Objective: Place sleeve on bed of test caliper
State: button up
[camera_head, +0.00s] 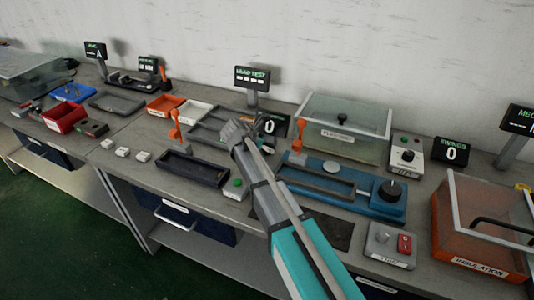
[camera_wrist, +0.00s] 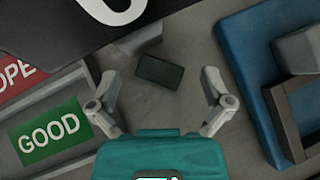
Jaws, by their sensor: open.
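My gripper (camera_head: 236,131) is at the bench's middle, beside a small black display reading 0 (camera_head: 272,125). In the wrist view my gripper (camera_wrist: 162,80) is open, its two fingers spread with nothing held. A small dark green block (camera_wrist: 160,71) shows between and below the fingertips, with a grey piece (camera_wrist: 139,38) touching or close to its upper left. I cannot tell whether either is the sleeve or part of the test caliper. No sleeve or caliper is clearly recognisable; my arm hides part of the bench under it in the head view.
A tray with a green GOOD label (camera_wrist: 48,133) lies left of my gripper. A blue fixture (camera_head: 385,208) with a black knob stands to the right. A clear-lidded box (camera_head: 345,138) is behind it. An empty dark tray (camera_head: 192,168) lies at the front left.

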jog(key=shift+w+d+f, duration=0.25)
jog(key=shift+w+f, duration=0.05)
jog(key=shift+f, duration=0.1)
dwell(0.3)
jog(key=c, duration=1.1)
jog(key=shift+o, duration=0.2)
jog(key=shift+r, duration=0.15)
notch_tip(320, 180, up, 3)
jog(key=p, duration=0.3)
jog(key=s+a+r+p, duration=0.1)
jog(key=s+r+p, duration=0.4)
jog(key=r+p, duration=0.1)
jog(key=shift+a+r+p, duration=0.15)
jog(key=shift+r+p, duration=0.15)
jog(key=s+r+p, duration=0.1)
jog(key=s, duration=0.2)
jog(key=s+a+r+p, duration=0.1)
jog(key=s, duration=0.1)
jog(key=s+a+r+p, duration=0.1)
jog(key=s, duration=0.2)
jog(key=shift+s+a, duration=0.2)
jog(key=shift+s, duration=0.1)
jog(key=shift+r, duration=0.15)
